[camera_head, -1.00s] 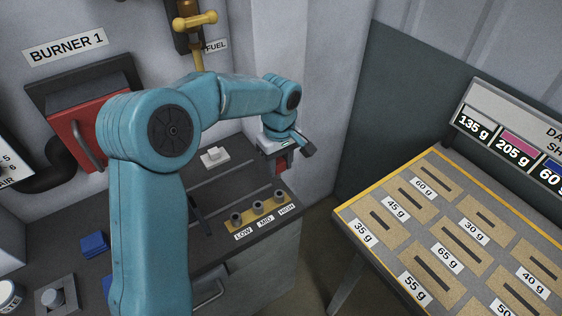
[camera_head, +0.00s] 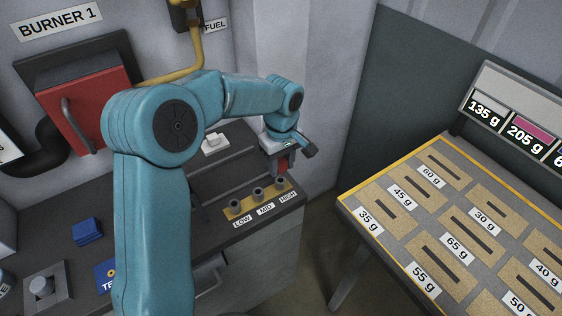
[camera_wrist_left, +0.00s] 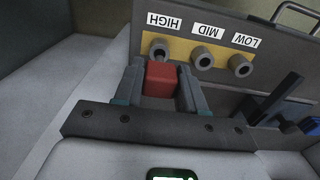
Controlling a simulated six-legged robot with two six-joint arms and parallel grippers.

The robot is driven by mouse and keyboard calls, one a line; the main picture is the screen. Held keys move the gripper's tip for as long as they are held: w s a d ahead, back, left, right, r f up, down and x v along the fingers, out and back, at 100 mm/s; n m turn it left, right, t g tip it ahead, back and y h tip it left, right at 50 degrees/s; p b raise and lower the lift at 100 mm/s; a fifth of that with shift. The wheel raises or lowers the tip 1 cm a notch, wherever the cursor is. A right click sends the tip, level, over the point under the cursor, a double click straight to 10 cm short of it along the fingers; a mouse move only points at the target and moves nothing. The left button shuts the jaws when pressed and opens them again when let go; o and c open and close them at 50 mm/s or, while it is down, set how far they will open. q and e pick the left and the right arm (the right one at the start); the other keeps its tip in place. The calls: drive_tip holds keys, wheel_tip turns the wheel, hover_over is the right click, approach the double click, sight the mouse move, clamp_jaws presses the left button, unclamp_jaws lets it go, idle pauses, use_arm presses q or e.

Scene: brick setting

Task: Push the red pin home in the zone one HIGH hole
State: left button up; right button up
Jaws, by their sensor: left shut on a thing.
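My left gripper (camera_head: 284,166) is shut on the red pin (camera_wrist_left: 160,79). In the left wrist view the pin's red block sits between the two dark fingers (camera_wrist_left: 161,86). The grey HIGH collar (camera_wrist_left: 159,48) shows right beyond the red block, partly covered. In the head view a bit of red (camera_head: 283,162) shows under the wrist, just above the HIGH end of the yellow hole plate (camera_head: 247,211). I cannot tell how deep the pin's tip is in the hole. The MID hole (camera_head: 258,194) and LOW hole (camera_head: 235,205) look empty. My right gripper is not in view.
A blue block (camera_head: 87,231) lies on the dark bench at left. A white block (camera_head: 215,143) stands behind my left arm. A red burner door (camera_head: 88,105) is on the wall. A slotted weight table (camera_head: 400,235) stands at right, across a gap.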

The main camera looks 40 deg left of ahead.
sight(281, 177)
use_arm(q)
drive_tip(key=shift+f, duration=0.15)
idle(0.8)
drive_tip(key=shift+f+b, duration=1.75)
drive_tip(key=shift+f, duration=0.2)
drive_tip(key=o, duration=1.7)
drive_tip(key=shift+c, duration=0.2)
drive_tip(key=shift+r, duration=0.1)
drive_tip(key=shift+r+p, duration=2.25)
drive_tip(key=shift+r, duration=0.75)
drive_tip(key=shift+f, duration=0.1)
drive_tip(key=shift+s, duration=0.1)
